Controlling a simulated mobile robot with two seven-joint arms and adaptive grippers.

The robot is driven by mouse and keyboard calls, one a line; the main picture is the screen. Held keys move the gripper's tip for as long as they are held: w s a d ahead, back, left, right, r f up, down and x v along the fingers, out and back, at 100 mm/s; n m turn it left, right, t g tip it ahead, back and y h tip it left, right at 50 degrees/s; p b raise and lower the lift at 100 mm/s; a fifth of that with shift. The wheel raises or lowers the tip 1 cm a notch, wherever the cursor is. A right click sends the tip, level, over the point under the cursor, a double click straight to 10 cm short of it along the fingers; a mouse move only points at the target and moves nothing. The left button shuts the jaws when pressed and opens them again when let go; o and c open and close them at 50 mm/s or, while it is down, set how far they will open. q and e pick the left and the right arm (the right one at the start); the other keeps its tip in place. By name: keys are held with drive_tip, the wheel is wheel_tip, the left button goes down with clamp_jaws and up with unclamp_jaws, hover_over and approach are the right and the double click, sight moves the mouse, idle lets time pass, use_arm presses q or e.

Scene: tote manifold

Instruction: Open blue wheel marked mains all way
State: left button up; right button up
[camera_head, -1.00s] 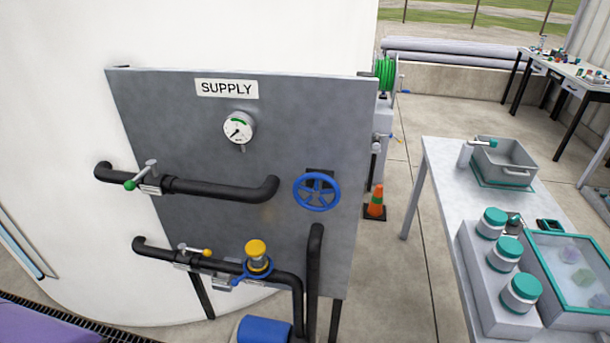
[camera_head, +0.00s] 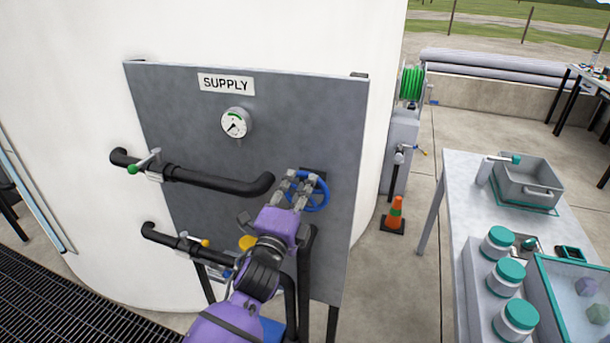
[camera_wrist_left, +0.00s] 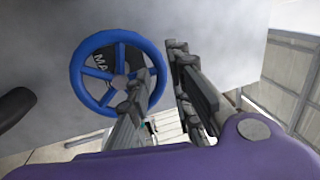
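The blue wheel (camera_head: 324,194) is mounted on the right side of the grey supply panel (camera_head: 330,110). In the left wrist view, the wheel (camera_wrist_left: 83,72) faces me, with a dark label (camera_wrist_left: 128,57) behind its spokes reading "MA"; the rest is hidden. My purple left gripper (camera_head: 300,181) reaches up from below and covers the wheel's left part in the head view. Its fingers are spread in the left wrist view (camera_wrist_left: 160,70), one overlapping the wheel's right side and one outside the rim. I cannot tell whether they touch it. My right gripper is out of view.
Black pipes (camera_head: 215,179) with a green-handled valve (camera_head: 145,162) run across the panel. An orange cone (camera_head: 396,215) and a table (camera_head: 462,180) with jars stand to the right.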

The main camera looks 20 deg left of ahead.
sight(304, 177)
use_arm(q)
drive_tip(key=w, duration=0.3)
drive_tip(key=shift+w+r, duration=0.35)
drive_tip(key=shift+w+d, duration=0.1)
drive_tip(key=shift+w, duration=0.05)
drive_tip(key=c, duration=0.5)
clamp_jaws()
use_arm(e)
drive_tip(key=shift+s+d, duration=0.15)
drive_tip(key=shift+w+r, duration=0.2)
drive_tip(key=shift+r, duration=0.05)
